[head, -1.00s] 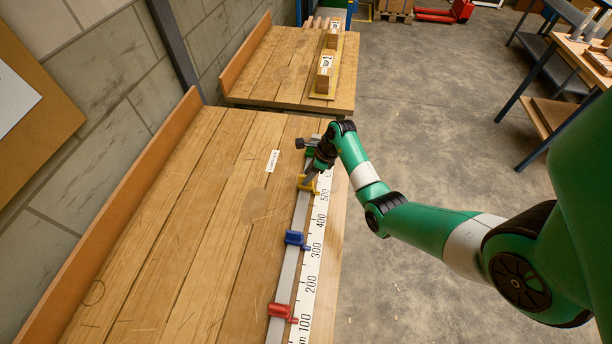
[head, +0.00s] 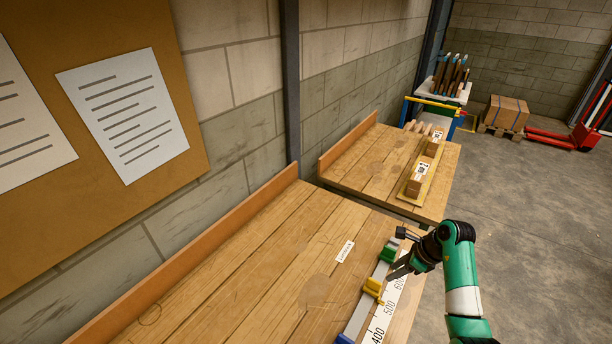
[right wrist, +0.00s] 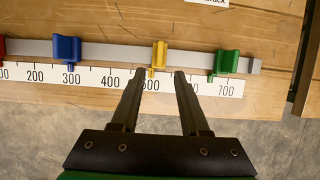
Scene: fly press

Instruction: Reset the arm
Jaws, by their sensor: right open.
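A grey rail (right wrist: 115,48) runs along a numbered scale (right wrist: 105,79) on the wooden bench. My right gripper (right wrist: 159,73) is open and empty, low over the scale near the 500 to 600 marks. The yellow stop (right wrist: 159,55) on the rail is just ahead of its fingertips, between their lines; contact cannot be told. The yellow stop also shows in the head view (head: 373,287), beside my right gripper (head: 390,275). The green stop (right wrist: 227,62) is to its right and the blue stop (right wrist: 67,48) to its left. My left gripper is not in view.
A red stop (right wrist: 2,46) is cut off at the wrist view's left edge. A white label (head: 345,251) lies on the bench. A second bench (head: 360,165) with boxes on a board (head: 412,190) stands beyond. A wooden backboard (head: 200,258) lines the wall side.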

